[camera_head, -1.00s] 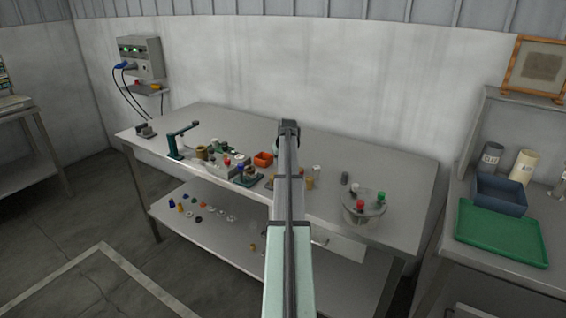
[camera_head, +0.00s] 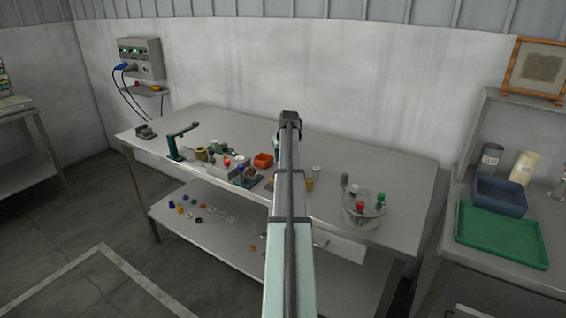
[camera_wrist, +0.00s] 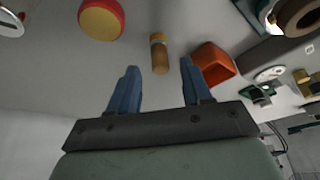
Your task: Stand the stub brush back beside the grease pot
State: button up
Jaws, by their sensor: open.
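In the wrist view a short brown cylinder with a yellow band (camera_wrist: 159,54) lies or stands just past my fingertips, roughly midway between them; it may be the stub brush, but I cannot tell for sure. My gripper (camera_wrist: 158,78) is open, with nothing between its blue fingers. A round red and yellow thing (camera_wrist: 101,19) is to the left of the cylinder. I cannot tell which thing is the grease pot. In the head view my own arm hides my gripper and part of the bench.
A round stand with red and green pieces (camera_head: 364,208) is on the bench's right. Small parts crowd the bench's left; its back right is clear.

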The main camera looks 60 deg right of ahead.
jog(key=v, duration=0.7)
jog(key=shift+r, duration=0.15)
